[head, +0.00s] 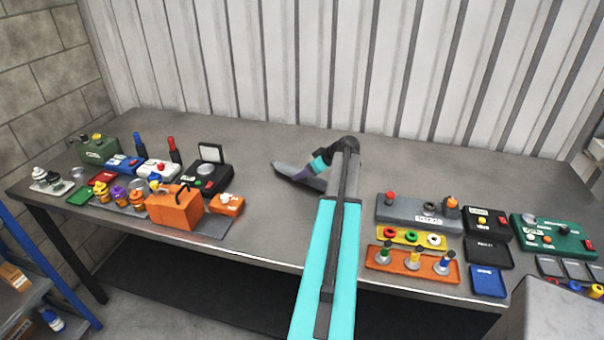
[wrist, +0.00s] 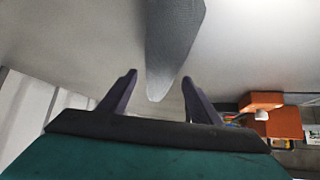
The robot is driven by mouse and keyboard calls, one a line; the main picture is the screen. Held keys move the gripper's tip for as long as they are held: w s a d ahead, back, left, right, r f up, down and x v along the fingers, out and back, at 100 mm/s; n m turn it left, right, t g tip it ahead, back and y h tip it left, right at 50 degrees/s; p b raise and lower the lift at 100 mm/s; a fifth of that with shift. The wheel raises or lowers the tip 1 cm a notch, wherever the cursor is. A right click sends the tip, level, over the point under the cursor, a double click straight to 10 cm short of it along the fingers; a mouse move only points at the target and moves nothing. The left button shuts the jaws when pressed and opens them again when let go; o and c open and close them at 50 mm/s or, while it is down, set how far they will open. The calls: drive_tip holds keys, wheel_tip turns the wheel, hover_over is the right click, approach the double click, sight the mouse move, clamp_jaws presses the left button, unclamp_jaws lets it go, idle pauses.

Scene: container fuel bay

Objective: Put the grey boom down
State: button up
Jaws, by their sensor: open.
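The grey boom (head: 314,183) appears to lie on the workbench (head: 255,150), near its middle. It is a long grey piece, partly hidden behind my gripper (head: 290,174) and wrist in the head view. In the wrist view the boom (wrist: 173,38) comes down from the top edge and narrows to a rounded tip. My gripper's purple fingers (wrist: 160,77) are open, one on each side of that tip, with visible gaps. Whether the boom touches the bench along its whole length cannot be told.
Left of my arm stand an orange box (head: 174,210), a black case with a raised lid (head: 205,180) and several small parts. Right of it are a grey control block (head: 405,212), an orange peg tray (head: 385,263) and a green panel (head: 550,238). A ribbed wall (head: 270,60) closes the back.

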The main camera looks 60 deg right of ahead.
drive_tip(key=shift+p+x, duration=0.45)
drive_tip(key=shift+x, duration=0.9)
drive_tip(key=shift+c, duration=0.5)
drive_tip(key=c, duration=1.2)
drive_tip(key=shift+r, duration=0.15)
drive_tip(key=shift+r+b, duration=1.05)
drive_tip(key=shift+r, duration=0.25)
drive_tip(key=shift+s+a+r, duration=0.1)
drive_tip(key=shift+s+r, duration=0.05)
drive_tip(key=shift+r, duration=0.15)
drive_tip(key=s+a+b, duration=0.1)
drive_tip(key=s+a, duration=0.1)
drive_tip(key=s, duration=0.2)
drive_tip(key=s+a+r+b, duration=0.1)
drive_tip(key=s+a+b, duration=0.1)
drive_tip(key=s+a, duration=0.1)
drive_tip(key=s+a+b, duration=0.2)
drive_tip(key=s+a, duration=0.1)
drive_tip(key=s, duration=0.1)
drive_tip(key=shift+s+a+r, duration=0.1)
drive_tip(key=shift+s+r, duration=0.05)
drive_tip(key=shift+s, duration=0.2)
drive_tip(key=shift+s+a+r+b, duration=0.1)
drive_tip(key=shift+s+a+b, duration=0.25)
drive_tip(key=shift+s, duration=0.25)
